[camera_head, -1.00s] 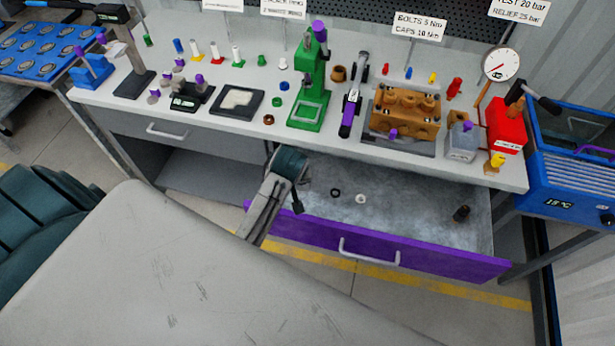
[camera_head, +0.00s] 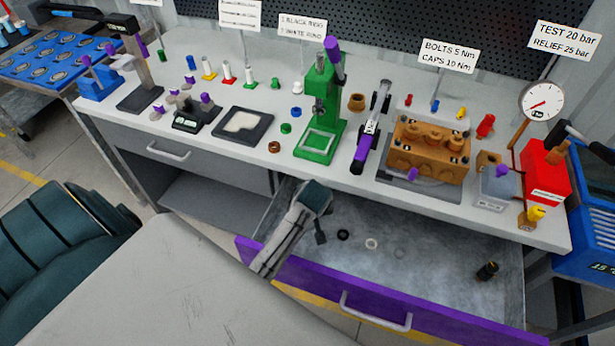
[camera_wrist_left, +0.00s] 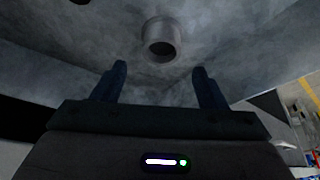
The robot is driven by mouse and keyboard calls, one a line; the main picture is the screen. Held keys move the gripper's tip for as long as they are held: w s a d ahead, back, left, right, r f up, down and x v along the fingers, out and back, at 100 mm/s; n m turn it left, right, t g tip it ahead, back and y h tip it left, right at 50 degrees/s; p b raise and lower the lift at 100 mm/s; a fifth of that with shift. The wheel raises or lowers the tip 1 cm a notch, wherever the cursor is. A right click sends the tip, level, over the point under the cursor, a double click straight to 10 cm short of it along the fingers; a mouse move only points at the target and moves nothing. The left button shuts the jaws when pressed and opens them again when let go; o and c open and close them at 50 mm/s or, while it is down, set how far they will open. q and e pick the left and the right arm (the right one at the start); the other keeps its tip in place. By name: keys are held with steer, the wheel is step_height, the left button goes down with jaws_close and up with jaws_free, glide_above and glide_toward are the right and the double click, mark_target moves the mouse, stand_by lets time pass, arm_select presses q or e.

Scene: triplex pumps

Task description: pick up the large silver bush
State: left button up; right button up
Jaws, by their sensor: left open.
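A grey, silver-looking bush (camera_wrist_left: 161,40) with an open bore lies on the drawer floor, seen in the left wrist view. It is ahead of my left gripper (camera_wrist_left: 160,82), roughly centred between the two fingers and apart from them. The fingers are open and empty. In the head view my left gripper (camera_head: 320,236) reaches over the left part of the open drawer (camera_head: 430,255). The bush cannot be made out in the head view; my gripper and arm may hide it. My right gripper is not in view.
The drawer also holds a black ring (camera_head: 343,235), a white ring (camera_head: 371,244) and a dark fitting (camera_head: 487,270). Its purple front (camera_head: 420,315) runs under my arm. Above, the bench (camera_head: 230,155) carries a green press (camera_head: 318,115) and a bronze pump block (camera_head: 428,150).

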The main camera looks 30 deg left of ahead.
arm_select(q)
steer(key=shift+s+p+x, duration=0.15)
steer(key=shift+p+x, duration=0.2)
steer(key=shift+x, duration=1.4)
steer(key=shift+s+p+x, duration=0.15)
steer(key=shift+p+x, duration=0.2)
steer(key=shift+x, duration=1.4)
steer(key=shift+d+f, duration=0.15)
steer(key=shift+c, duration=0.3)
steer(key=c, duration=1.1)
